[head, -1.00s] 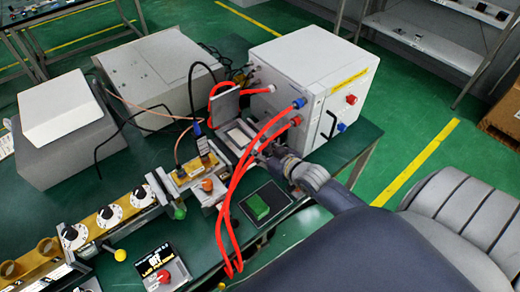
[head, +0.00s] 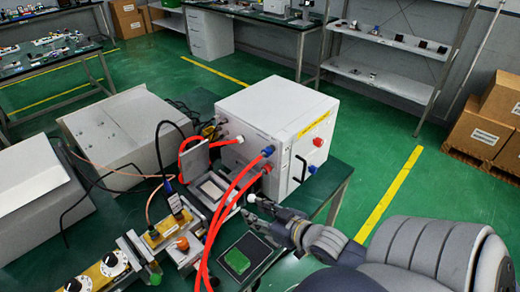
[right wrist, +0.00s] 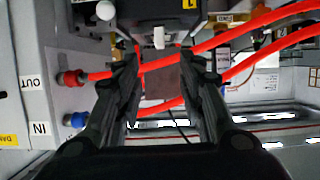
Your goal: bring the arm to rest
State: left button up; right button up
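My right gripper (head: 262,212) is in the head view in front of the white generator box (head: 262,112), close to the red hoses (head: 226,205). In the right wrist view its two fingers (right wrist: 158,58) stand apart with nothing between them. The red hoses pass across that view beyond the fingers (right wrist: 245,38). My left gripper is not in view.
A dark green table (head: 338,178) carries grey boxes (head: 125,128) at left and a brass waveguide with dials (head: 113,262) at lower left. Shelves (head: 385,60) and cardboard boxes (head: 485,130) stand at the back right. Green floor is clear right of the table.

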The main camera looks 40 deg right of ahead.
jog(key=shift+s+r, duration=0.25)
jog(key=shift+s, duration=0.2)
